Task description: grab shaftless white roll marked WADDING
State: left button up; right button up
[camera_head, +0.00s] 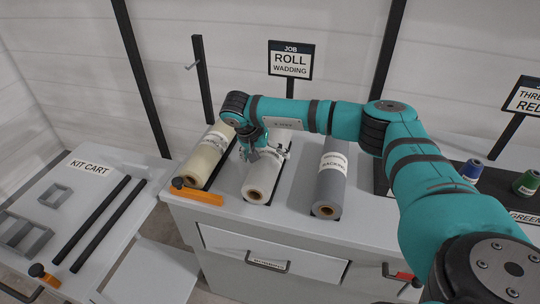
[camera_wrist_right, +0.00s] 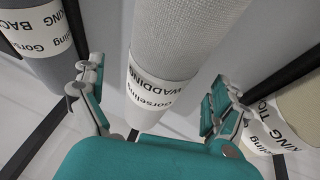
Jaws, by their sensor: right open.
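The white roll (camera_head: 262,178) lies on the cabinet top between a cream roll and a grey roll, its near end showing an empty brown core. In the right wrist view the white roll (camera_wrist_right: 185,45) carries a label reading WADDING. My right gripper (camera_head: 264,153) is above the white roll, toward its far part. In the right wrist view the open fingers (camera_wrist_right: 157,82) stand on either side of the roll, with visible gaps. The gripper and forearm hide part of the roll in the head view. My left gripper is not in view.
The cream roll (camera_head: 207,158) and grey BACKING roll (camera_head: 331,180) lie close on either side. An orange-handled tool (camera_head: 198,193) lies at the cabinet's front left. Two black rods (camera_head: 97,222) lie on the kit cart (camera_head: 120,166). Blue (camera_head: 471,170) and green spools stand right.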

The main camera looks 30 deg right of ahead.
jog(key=shift+x, duration=1.55)
jog(key=shift+a, duration=0.1)
jog(key=shift+c, duration=0.4)
jog(key=c, duration=1.3)
jog(key=shift+r, duration=0.1)
